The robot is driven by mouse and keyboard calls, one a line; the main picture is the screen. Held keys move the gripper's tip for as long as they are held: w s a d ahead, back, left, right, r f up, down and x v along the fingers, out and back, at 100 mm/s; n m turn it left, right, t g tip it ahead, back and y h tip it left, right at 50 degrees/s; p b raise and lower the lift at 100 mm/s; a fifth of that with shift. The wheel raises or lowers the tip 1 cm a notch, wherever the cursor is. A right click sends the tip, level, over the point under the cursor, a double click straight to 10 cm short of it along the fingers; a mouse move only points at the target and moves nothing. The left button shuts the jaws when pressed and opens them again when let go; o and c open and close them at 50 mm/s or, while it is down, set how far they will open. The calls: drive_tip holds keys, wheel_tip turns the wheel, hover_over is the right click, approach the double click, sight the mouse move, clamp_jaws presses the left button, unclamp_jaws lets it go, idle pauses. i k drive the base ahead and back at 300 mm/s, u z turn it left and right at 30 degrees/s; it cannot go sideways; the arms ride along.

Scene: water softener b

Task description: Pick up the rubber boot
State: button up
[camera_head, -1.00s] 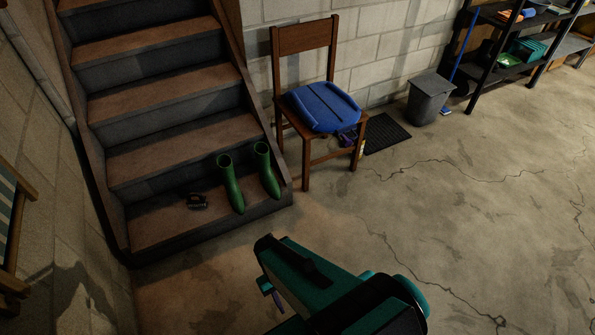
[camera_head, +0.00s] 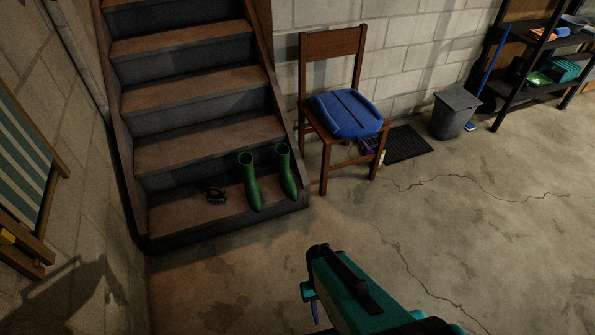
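Two green rubber boots stand upright side by side on the lowest step of the stairs. The left boot (camera_head: 251,182) is next to a small dark object, and the right boot (camera_head: 286,172) is near the stairs' right end. My arm reaches in from the bottom edge, teal and black. My gripper lies at or beyond the lower part of the picture, and its fingers cannot be made out. A small blue part shows below the arm's end. The arm is apart from the boots, in front of the stairs and to their lower right.
The wooden stairs (camera_head: 190,147) rise at the left. A wooden chair (camera_head: 333,43) with a blue lid-like piece (camera_head: 347,113) stands right of the boots. A dark mat (camera_head: 407,144), a grey bin (camera_head: 454,113) and shelves (camera_head: 545,45) are farther right. Floor before the stairs is clear.

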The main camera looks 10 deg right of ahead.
sight(285, 178)
drive_tip(key=u, duration=0.3)
drive_tip(key=i, duration=0.9)
drive_tip(key=z, duration=0.55)
drive_tip(key=k, duration=0.55)
drive_tip(key=u, duration=0.15)
drive_tip(key=i, duration=0.5)
drive_tip(key=z, duration=0.05)
